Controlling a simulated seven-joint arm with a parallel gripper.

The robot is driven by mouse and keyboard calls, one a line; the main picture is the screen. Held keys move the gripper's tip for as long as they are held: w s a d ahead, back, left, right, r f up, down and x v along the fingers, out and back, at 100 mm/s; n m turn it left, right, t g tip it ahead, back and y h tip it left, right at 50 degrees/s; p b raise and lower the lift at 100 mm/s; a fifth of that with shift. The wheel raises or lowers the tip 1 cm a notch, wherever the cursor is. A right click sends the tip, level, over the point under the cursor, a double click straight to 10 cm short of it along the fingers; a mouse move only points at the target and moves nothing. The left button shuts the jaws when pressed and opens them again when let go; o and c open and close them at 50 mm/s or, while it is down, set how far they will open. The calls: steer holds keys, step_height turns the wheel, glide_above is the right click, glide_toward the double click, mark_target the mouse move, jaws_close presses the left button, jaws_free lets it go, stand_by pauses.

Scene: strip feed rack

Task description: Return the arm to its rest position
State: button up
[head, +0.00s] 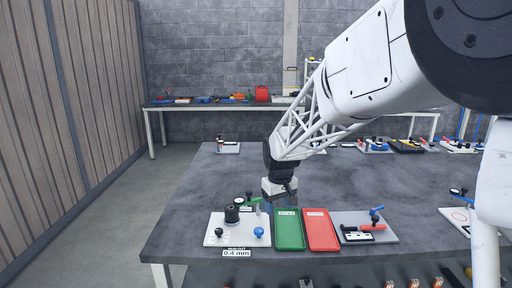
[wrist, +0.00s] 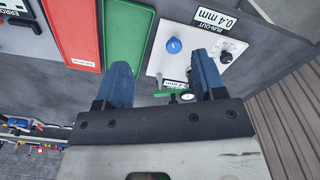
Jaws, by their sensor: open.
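My gripper (head: 280,200) hangs from the white arm over the near part of the grey table, above the back of the trays. In the wrist view its two blue fingers (wrist: 160,85) stand wide apart with nothing between them. Past the fingers lie a white gauge plate (wrist: 170,62) with a blue knob and a green tray (wrist: 127,36). The head view also shows the gauge plate (head: 226,240), marked 0.4 mm, left of the gripper. I cannot tell the exact height of the gripper above the table.
The green tray (head: 289,231) and a red tray (head: 321,231) lie side by side. A grey plate (head: 382,221) with red and blue clamps is right of them. Another fixture (head: 228,148) stands at the table's far left. The middle left of the table (head: 205,185) is clear.

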steer(key=s+d+r+m+t, duration=0.1)
steer(key=s+d+r, duration=0.3)
steer(key=s, duration=0.6)
steer(key=s+d+r+m, duration=0.2)
steer(key=s+d+r, duration=0.15)
steer(key=s, duration=0.65)
steer(key=s+d+f+m, duration=0.1)
steer(key=s+d, duration=0.1)
steer(key=s, duration=0.7)
steer(key=s+d+f+m+t, duration=0.1)
steer(key=s+d, duration=0.1)
steer(key=s, duration=0.7)
steer(key=shift+f, duration=0.15)
steer(key=shift+s, duration=0.1)
stand_by(2.7)
